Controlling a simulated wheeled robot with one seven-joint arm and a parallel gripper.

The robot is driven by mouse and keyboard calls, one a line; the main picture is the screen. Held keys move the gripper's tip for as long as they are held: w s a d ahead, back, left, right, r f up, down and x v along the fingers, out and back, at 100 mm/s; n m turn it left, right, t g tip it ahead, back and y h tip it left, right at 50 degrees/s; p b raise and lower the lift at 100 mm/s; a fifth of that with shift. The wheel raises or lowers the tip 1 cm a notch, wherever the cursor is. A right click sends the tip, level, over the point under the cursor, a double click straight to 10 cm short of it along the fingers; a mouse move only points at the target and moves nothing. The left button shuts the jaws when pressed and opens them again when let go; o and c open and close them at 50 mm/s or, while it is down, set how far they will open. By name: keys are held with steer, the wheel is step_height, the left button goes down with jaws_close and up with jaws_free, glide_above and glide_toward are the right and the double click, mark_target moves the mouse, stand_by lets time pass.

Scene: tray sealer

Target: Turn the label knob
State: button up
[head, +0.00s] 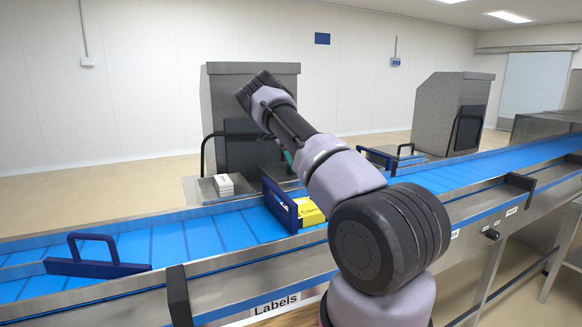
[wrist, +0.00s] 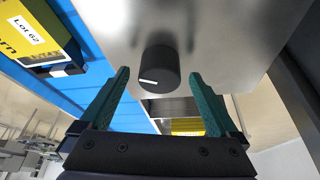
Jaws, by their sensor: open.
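The knob (wrist: 159,66) is a short black cylinder with a white mark on its face, set on a grey metal panel (wrist: 218,40) in the wrist view. My gripper (wrist: 160,76) is open, with one green finger on each side of the knob. Clear gaps show between the fingers and the knob, and I cannot tell how deep the knob sits between them. In the head view my arm reaches toward a grey metal machine (head: 250,80) behind the conveyor. The knob cannot be made out there, and my gripper is mostly hidden.
A blue conveyor (head: 150,245) with metal rails and blue hoop guards (head: 95,262) crosses the front. A yellow pack (head: 310,213) sits on it; a yellow pack marked Lot 62 (wrist: 28,32) shows in the wrist view. A white stack (head: 223,184) lies beside the machine.

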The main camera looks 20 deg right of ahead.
steer(key=v, duration=0.9)
